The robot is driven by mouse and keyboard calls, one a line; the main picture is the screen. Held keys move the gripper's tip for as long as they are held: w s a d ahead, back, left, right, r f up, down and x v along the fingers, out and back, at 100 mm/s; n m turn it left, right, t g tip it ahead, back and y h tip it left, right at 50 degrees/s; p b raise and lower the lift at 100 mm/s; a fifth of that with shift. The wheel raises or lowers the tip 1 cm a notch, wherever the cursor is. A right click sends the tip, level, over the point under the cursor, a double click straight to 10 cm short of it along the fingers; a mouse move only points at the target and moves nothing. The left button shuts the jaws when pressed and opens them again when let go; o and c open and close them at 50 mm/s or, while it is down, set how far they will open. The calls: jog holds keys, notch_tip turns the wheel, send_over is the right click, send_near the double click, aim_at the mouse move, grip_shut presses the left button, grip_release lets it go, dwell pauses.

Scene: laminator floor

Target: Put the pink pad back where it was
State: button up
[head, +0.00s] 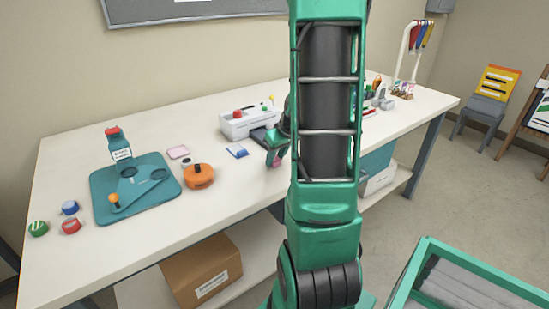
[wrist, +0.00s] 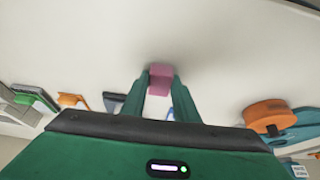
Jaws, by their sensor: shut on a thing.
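My gripper (wrist: 160,88) is shut on a small pink pad (wrist: 160,79), which sits between the two green fingertips in the wrist view. In the head view my gripper (head: 275,157) is beside my arm column, over the front part of the white table (head: 236,184), with the pink pad (head: 276,163) low between its fingers. I cannot tell whether the pad touches the table. A flat pale pink square (head: 178,152) lies on the table just behind the teal mat (head: 104,194).
An orange round container (head: 198,176) stands right of the mat. A blue-and-white pad (head: 237,152) lies left of my gripper. A white machine (head: 248,121) stands behind. My arm hides part of the table.

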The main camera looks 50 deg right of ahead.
jog(key=o, duration=1.1)
jog(key=shift+s+a+f, duration=0.1)
jog(key=shift+s+f, duration=0.3)
jog(key=shift+f, duration=0.2)
jog(key=shift+w+a, duration=0.1)
jog(key=shift+a, duration=0.1)
jog(key=shift+w+r, duration=0.4)
jog(key=shift+r, duration=0.25)
jog(key=d+v, duration=0.1)
jog(key=v, duration=1.1)
jog(key=s+a+m+g, duration=0.2)
jog(key=s+a, duration=0.5)
jog(key=a, duration=0.2)
jog(key=s+a+f+m+g+y, duration=0.1)
jog(key=s+a+g, duration=0.2)
jog(key=s+a, duration=0.5)
jog(key=a, duration=0.2)
jog(key=shift+a+m, duration=0.3)
jog(key=shift+m, duration=0.1)
jog(key=shift+f, duration=0.1)
